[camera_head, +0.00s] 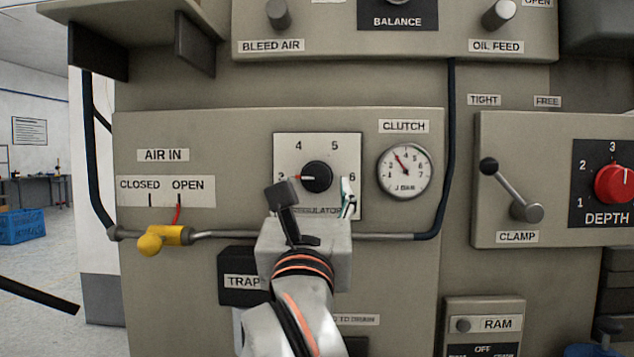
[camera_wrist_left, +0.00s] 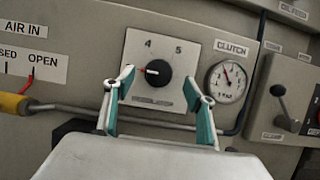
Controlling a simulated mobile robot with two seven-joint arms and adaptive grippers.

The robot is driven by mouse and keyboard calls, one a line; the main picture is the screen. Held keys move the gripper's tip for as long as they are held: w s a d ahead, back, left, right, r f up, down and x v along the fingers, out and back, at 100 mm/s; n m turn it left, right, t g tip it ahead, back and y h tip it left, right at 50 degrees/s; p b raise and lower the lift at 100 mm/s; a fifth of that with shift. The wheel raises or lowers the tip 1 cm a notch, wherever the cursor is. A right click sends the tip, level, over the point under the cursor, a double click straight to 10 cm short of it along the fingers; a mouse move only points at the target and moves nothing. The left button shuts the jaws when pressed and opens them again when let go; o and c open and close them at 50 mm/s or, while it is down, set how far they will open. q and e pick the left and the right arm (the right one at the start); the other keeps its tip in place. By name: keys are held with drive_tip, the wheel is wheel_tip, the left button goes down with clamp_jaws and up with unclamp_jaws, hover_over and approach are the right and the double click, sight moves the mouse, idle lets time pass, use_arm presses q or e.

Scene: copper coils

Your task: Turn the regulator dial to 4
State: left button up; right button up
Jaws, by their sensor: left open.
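The regulator dial (camera_head: 317,177) is a round black knob on a light square plate (camera_head: 318,140) marked with numbers. Its white and red pointer points left, to the mark beside the partly hidden lowest-left number, below the 4. In the left wrist view the knob (camera_wrist_left: 158,72) sits between and beyond my fingers. My left gripper (camera_head: 315,192) is open in front of the lower part of the plate, one finger to each side of the dial. Its teal-padded fingers (camera_wrist_left: 159,82) look apart from the knob; the depth gap is hard to tell. The gripper hides part of the REGULATOR label.
The clutch gauge (camera_head: 404,171) is right of the dial. A grey pipe (camera_head: 380,237) runs below, with a yellow valve lever (camera_head: 160,239) at left. The clamp lever (camera_head: 512,190) and red depth knob (camera_head: 614,183) are farther right. A trap box (camera_head: 240,276) is below.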

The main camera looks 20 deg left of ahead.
sight(315, 176)
use_arm(q)
drive_tip(key=shift+x, duration=2.35)
drive_tip(key=c, duration=1.1)
